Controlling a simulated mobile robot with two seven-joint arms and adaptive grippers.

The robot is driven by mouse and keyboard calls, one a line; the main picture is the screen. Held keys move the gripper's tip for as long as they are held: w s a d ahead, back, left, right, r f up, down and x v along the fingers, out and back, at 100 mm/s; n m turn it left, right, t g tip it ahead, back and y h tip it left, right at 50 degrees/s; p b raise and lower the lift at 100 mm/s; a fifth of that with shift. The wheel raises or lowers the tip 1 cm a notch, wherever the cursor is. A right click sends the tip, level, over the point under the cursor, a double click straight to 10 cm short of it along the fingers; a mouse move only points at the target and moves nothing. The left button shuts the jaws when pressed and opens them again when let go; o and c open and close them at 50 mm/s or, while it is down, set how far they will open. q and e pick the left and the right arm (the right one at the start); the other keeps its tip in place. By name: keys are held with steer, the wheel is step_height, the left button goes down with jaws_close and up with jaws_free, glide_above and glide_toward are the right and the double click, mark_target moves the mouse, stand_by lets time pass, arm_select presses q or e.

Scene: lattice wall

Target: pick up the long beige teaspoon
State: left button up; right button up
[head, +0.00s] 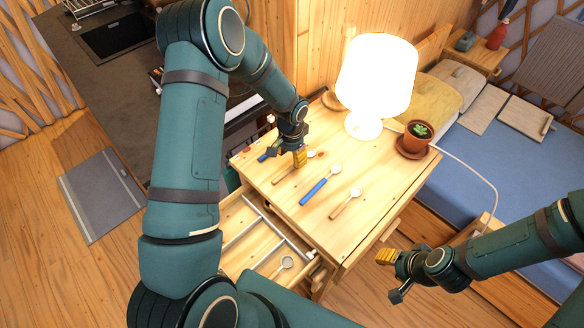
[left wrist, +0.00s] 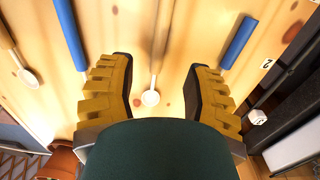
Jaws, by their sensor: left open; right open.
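My left gripper (head: 298,158) is open above the wooden table. In the left wrist view its yellow fingers stand apart on either side of a beige-handled spoon (left wrist: 151,97) with a pale bowl; they do not grip it. In the head view the gripper partly hides this spoon (head: 283,175). A second beige-handled spoon (head: 345,203) lies further right on the table; it also shows at the left of the wrist view (left wrist: 29,78). I cannot tell from length which is the long one. My right gripper (head: 391,276) is open and empty, off the table's right side.
A blue-handled spoon (head: 318,187) lies between the two beige ones, and another blue handle (head: 265,156) lies left of my gripper. A lit lamp (head: 376,80) and potted plant (head: 418,134) stand at the back. The open drawer (head: 240,221) holds a spoon (head: 286,263).

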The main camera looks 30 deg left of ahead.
mark_target(292, 167)
arm_select(q)
steer(key=shift+d+f, duration=0.1)
steer(key=shift+f, duration=2.55)
steer(key=shift+c, duration=0.4)
jaws_close()
